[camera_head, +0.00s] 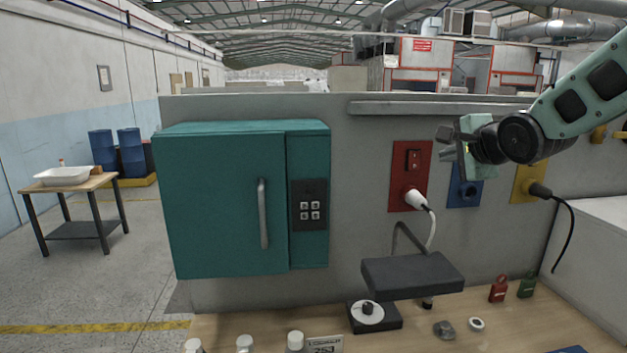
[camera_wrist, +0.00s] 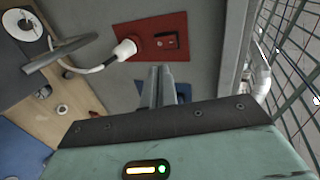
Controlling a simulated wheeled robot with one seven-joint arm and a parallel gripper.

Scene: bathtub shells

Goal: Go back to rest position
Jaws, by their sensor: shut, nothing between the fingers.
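My gripper (camera_head: 447,143) is raised at the right of the head view, in front of the grey panel and above the bench. Its fingers point left. In the wrist view its two fingers (camera_wrist: 163,86) are together with nothing between them. A red socket plate (camera_head: 410,176) with a white plug (camera_head: 416,198) in it is on the panel, left of and below the gripper. The red plate also shows in the wrist view (camera_wrist: 135,37). A blue socket plate (camera_head: 458,201) is below the gripper and partly hidden by it.
A teal cabinet (camera_head: 222,200) with a closed door stands at left. A dark flat-topped stand (camera_head: 412,274), bottles (camera_head: 295,342) and red and green padlock-like items (camera_head: 498,289) are on the wooden bench (camera_head: 520,320). A yellow plate (camera_head: 529,184) holds a black plug. A side table (camera_head: 70,190) stands far left.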

